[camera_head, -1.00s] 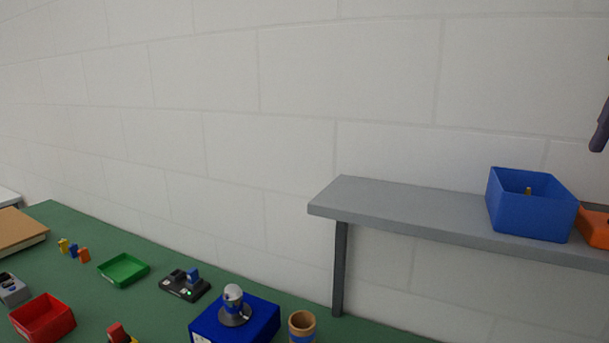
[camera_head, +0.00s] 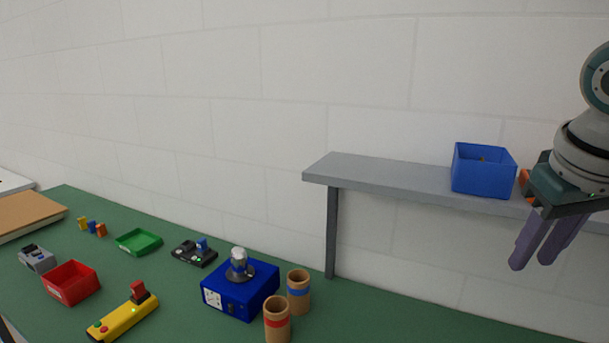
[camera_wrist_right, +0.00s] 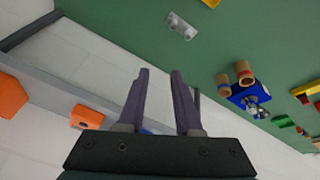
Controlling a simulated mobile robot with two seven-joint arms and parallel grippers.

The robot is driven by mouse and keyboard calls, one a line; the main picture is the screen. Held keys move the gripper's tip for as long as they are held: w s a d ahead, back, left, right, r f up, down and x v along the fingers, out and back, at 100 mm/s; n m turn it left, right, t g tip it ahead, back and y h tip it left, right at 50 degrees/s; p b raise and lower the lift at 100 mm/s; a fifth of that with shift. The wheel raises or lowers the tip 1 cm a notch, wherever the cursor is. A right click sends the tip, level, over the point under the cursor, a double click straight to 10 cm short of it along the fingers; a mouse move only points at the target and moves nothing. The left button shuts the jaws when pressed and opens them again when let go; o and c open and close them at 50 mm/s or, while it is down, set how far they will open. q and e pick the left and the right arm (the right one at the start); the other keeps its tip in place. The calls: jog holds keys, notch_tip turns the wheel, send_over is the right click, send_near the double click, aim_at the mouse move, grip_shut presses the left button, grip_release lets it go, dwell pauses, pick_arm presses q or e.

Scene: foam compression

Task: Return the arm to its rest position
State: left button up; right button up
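My right gripper (camera_head: 531,265) hangs at the right of the head view, in front of the grey shelf's right part. Its two purple fingers point down. In the right wrist view the fingers (camera_wrist_right: 160,72) stand apart with nothing between them, so it is open and empty. It looks clear of the table. Part of the wrist above it shows, and it covers most of an orange thing on the shelf. My left gripper is in neither current view.
The grey shelf (camera_head: 390,175) carries a blue bin (camera_head: 483,170). On the green table (camera_head: 390,325) stand a blue box (camera_head: 240,291), two cardboard tubes (camera_head: 298,291), a red tray (camera_head: 71,283), a green tray (camera_head: 139,242) and a yellow control bar (camera_head: 123,318). The table below my right gripper looks clear.

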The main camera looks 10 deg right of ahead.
jog(key=s+a+f+n+y, duration=0.2)
jog(key=s+a+f+n, duration=0.1)
jog(key=s+a+f, duration=0.6)
jog(key=s+a, duration=0.3)
jog(key=s, duration=1.2)
notch_tip(320, 180, up, 19)
jog(key=p, duration=1.8)
jog(key=shift+w, duration=0.25)
